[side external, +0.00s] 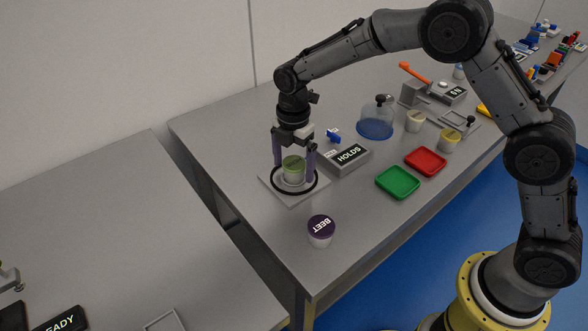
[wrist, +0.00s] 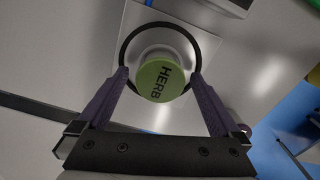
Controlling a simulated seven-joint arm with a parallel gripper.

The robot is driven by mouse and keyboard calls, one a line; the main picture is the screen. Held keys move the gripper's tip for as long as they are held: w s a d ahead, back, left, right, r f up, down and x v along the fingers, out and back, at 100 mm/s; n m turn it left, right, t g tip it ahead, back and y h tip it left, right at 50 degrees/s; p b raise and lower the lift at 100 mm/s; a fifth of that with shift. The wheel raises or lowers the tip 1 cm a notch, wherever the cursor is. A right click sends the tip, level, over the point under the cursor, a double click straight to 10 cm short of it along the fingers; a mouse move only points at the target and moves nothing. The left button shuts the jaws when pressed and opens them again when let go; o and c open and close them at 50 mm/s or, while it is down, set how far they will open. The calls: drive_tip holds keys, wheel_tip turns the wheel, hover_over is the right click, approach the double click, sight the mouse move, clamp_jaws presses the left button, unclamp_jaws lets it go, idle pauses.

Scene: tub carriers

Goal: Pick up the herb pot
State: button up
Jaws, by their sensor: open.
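The herb pot (side external: 293,168) is a small pale tub with a green lid. Its lid (wrist: 161,80) reads HERB in the wrist view. The pot stands upright inside a black ring (side external: 273,186) on a pale square plate (side external: 290,197). My gripper (side external: 294,170) points down over the pot with its two purple fingers on either side of it. In the wrist view my gripper (wrist: 161,78) is open, the fingertips flanking the near part of the lid.
A purple-lidded BEET tub (side external: 320,231) stands near the table's front edge. A box reading HOLDS (side external: 347,157) is close on the right of the plate. Green (side external: 398,182) and red (side external: 425,161) trays, a clear dome (side external: 375,120) and other tubs stand farther right.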

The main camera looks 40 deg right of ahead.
clamp_jaws()
idle(0.3)
drive_tip(key=shift+r, duration=0.15)
